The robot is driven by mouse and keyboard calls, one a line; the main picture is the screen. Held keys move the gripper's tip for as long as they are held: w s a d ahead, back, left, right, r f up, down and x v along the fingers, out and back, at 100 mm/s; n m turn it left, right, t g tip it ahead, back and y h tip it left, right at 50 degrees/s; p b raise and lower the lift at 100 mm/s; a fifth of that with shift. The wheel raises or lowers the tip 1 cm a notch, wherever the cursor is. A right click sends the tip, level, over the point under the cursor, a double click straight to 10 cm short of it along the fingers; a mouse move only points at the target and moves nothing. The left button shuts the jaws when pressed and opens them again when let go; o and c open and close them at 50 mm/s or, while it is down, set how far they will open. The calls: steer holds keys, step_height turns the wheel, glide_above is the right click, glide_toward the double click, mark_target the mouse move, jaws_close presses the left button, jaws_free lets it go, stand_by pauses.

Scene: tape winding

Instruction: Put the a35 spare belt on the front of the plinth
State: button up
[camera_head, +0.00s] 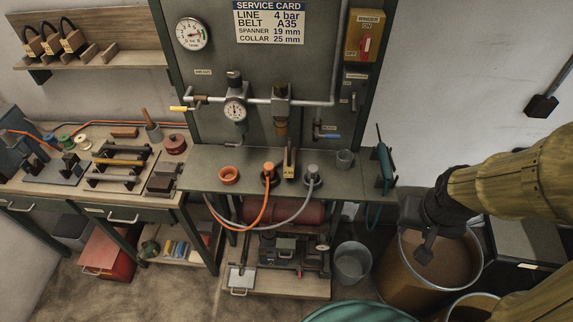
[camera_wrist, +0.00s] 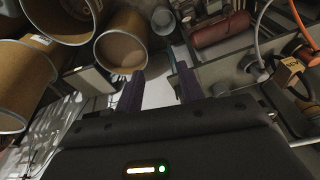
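Three black belts with yellow tags stand on the wooden wall shelf at the upper left in the head view: a left belt (camera_head: 31,40), a middle belt (camera_head: 50,38) and a right belt (camera_head: 72,37). The tag lettering is too small to read, so I cannot tell which is A35. The low wooden plinth (camera_head: 262,286) stands on the floor under the centre bench, with a machine (camera_head: 287,252) on it. My gripper (camera_head: 427,250) is above the brown drum, far right of the belts. In the wrist view my gripper (camera_wrist: 160,72) has its fingers apart and nothing between them.
The service card (camera_head: 269,22) reads BELT A35. The bench (camera_head: 225,157) carries orange and grey hoses and a yellow-tagged item (camera_head: 289,160). A grey bucket (camera_head: 352,262) stands right of the plinth, beside the brown drum (camera_head: 400,275). A green round top (camera_head: 358,312) is at the front.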

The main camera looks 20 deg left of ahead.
steer(key=w+a+f+t+y+b, duration=0.15)
steer(key=w+a+f+t, duration=0.3)
steer(key=a, duration=0.55)
steer(key=w+a+f+t+b, duration=0.25)
steer(key=w+a, duration=0.35)
steer(key=a, duration=0.3)
steer(key=s+a+n+t+y, duration=0.1)
steer(key=s+a+t, duration=0.1)
steer(key=a+t, duration=0.2)
steer(key=s+a+r+n+t+y+b, duration=0.1)
steer(key=s+a+t, duration=0.2)
steer(key=a, duration=0.3)
steer(key=shift+s+a+r+n+t, duration=0.15)
steer(key=shift+s+a+n+t, duration=0.15)
steer(key=shift+s+a+t, duration=0.15)
steer(key=shift+w+y, duration=0.1)
steer(key=shift+y, duration=0.15)
